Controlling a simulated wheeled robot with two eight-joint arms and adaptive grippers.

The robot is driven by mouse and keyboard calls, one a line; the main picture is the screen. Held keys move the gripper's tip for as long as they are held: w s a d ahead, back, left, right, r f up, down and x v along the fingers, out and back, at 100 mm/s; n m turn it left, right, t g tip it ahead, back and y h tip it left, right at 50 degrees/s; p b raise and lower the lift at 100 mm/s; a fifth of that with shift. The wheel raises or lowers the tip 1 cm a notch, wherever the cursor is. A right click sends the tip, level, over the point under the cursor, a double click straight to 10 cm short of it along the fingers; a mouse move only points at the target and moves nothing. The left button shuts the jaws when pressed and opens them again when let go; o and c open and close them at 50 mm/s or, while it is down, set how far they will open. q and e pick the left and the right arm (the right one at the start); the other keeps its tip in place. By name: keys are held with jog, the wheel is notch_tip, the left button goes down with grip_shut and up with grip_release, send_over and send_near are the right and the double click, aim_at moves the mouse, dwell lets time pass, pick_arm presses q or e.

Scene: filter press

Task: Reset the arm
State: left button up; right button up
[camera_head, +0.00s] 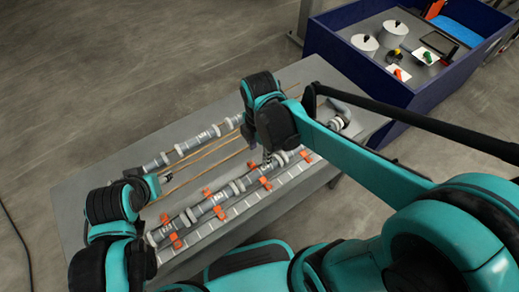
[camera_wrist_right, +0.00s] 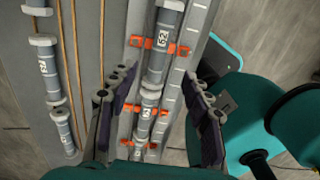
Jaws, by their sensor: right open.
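My right gripper (camera_wrist_right: 162,108) is open in the right wrist view, its two fingers apart on either side of a grey pipe row (camera_wrist_right: 160,55) marked 62. Nothing is seen held between them. In the head view the right gripper (camera_head: 268,157) points down above the near pipe row (camera_head: 212,204), partly hidden by its own wrist. My left gripper (camera_head: 155,184) is at the left end of the table, low and mostly hidden by its arm. I cannot tell whether it is open.
The grey table (camera_head: 90,178) carries a second pipe row (camera_head: 190,146), thin brown rods (camera_head: 205,161) and orange clamps (camera_head: 265,183). A blue-walled bin (camera_head: 345,62) at the upper right holds white canisters (camera_head: 364,44) and small parts. Open floor lies at the upper left.

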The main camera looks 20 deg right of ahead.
dwell(0.4)
jog(key=s+d+r+m+t, duration=0.1)
jog(key=d+r+m+t, duration=0.1)
jog(key=m, duration=0.9)
jog(key=s+d+r+m+t, duration=0.2)
jog(key=d+m+t, duration=0.2)
jog(key=m, duration=0.6)
jog(key=shift+s+d+m+t, duration=0.3)
jog(key=shift+m+t, duration=0.1)
jog(key=shift+t, duration=0.1)
jog(key=shift+r, duration=0.1)
